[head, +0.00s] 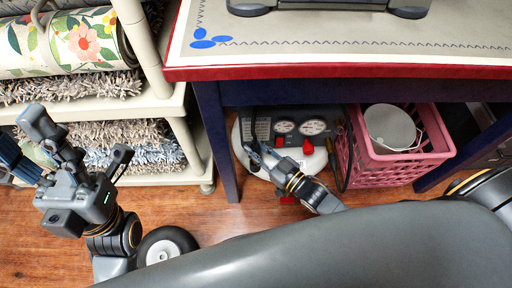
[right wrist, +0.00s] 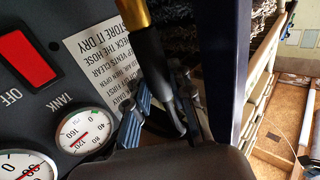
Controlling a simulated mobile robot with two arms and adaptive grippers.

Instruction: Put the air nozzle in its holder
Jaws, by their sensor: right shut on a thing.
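The air nozzle (right wrist: 150,60) is a black tool with a brass end (right wrist: 133,14), seen in the right wrist view. My right gripper (right wrist: 164,110) is shut on it, with one finger on each side of its dark body. In the head view my right gripper (head: 258,153) is at the left front of the air compressor (head: 245,170), where the nozzle is too small and dark to make out clearly. I cannot make out the holder, nor whether the nozzle touches it. My left gripper (head: 82,152) is open and empty, near the shelf at the left.
The compressor's panel (right wrist: 75,85) has gauges, a red switch and a label. A pink crate (head: 352,170) with a white bucket (head: 390,128) stands to its right. The table's dark blue leg (head: 217,140) is close left of my right gripper. A shelf (head: 150,108) holds rugs.

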